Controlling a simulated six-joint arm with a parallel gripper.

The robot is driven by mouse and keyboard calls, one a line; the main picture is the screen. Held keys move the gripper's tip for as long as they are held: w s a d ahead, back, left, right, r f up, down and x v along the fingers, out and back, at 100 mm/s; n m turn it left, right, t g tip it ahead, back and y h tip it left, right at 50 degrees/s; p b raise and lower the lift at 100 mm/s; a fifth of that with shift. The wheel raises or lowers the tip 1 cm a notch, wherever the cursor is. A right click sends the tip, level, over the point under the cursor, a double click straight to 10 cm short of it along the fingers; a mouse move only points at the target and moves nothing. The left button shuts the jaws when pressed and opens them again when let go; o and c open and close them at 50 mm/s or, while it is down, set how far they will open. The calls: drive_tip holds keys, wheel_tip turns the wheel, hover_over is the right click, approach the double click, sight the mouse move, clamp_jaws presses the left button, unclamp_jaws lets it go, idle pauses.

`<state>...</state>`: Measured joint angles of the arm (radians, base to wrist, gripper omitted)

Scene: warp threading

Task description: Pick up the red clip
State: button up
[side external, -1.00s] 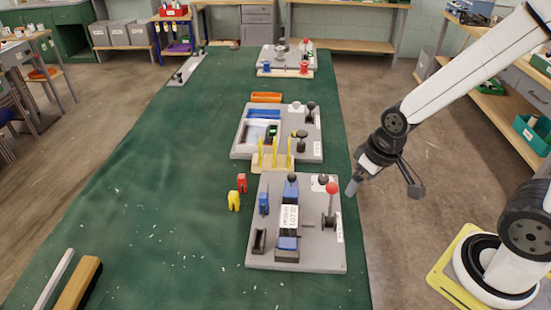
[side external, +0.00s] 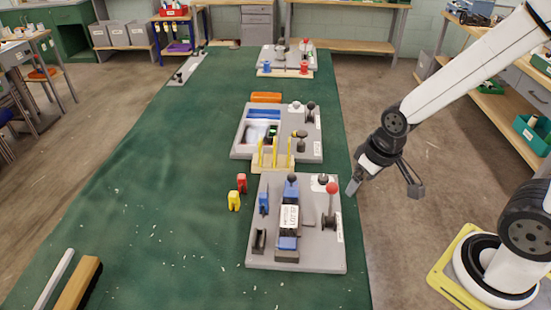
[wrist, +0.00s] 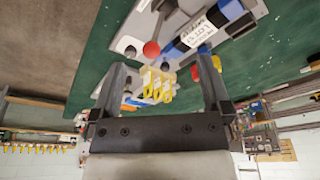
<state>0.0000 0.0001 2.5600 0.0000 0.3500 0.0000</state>
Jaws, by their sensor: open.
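The red clip (side external: 241,183) stands on the green table mat, just behind a yellow clip (side external: 234,201) and left of the near grey board. My gripper (side external: 383,189) is open and empty, its fingers spread wide. It hangs right of the near board, beyond the table's right edge, well apart from the red clip. In the wrist view both fingers of my gripper (wrist: 162,83) frame the scene, with nothing between them in contact. A small red shape shows near the board there, but I cannot tell surely that it is the clip.
The near grey board (side external: 315,255) carries a blue device, a blue clip (side external: 264,202) and a red-knobbed lever (side external: 331,190). A wooden rack with yellow uprights (side external: 274,155) stands behind it. The mat left of the clips is mostly clear. A wooden brush (side external: 78,285) lies front left.

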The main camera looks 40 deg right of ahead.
drive_tip(key=shift+c, duration=0.5)
drive_tip(key=shift+w, duration=0.15)
drive_tip(key=n+g, duration=0.2)
drive_tip(key=n, duration=0.8)
hover_over(242, 176)
drive_tip(key=f, duration=1)
drive_tip(key=shift+d+f, duration=0.25)
drive_tip(key=shift+f, duration=0.15)
drive_tip(key=shift+w+a+f+g, duration=0.15)
drive_tip(key=shift+a+f+g, duration=0.15)
drive_tip(key=shift+f, duration=0.15)
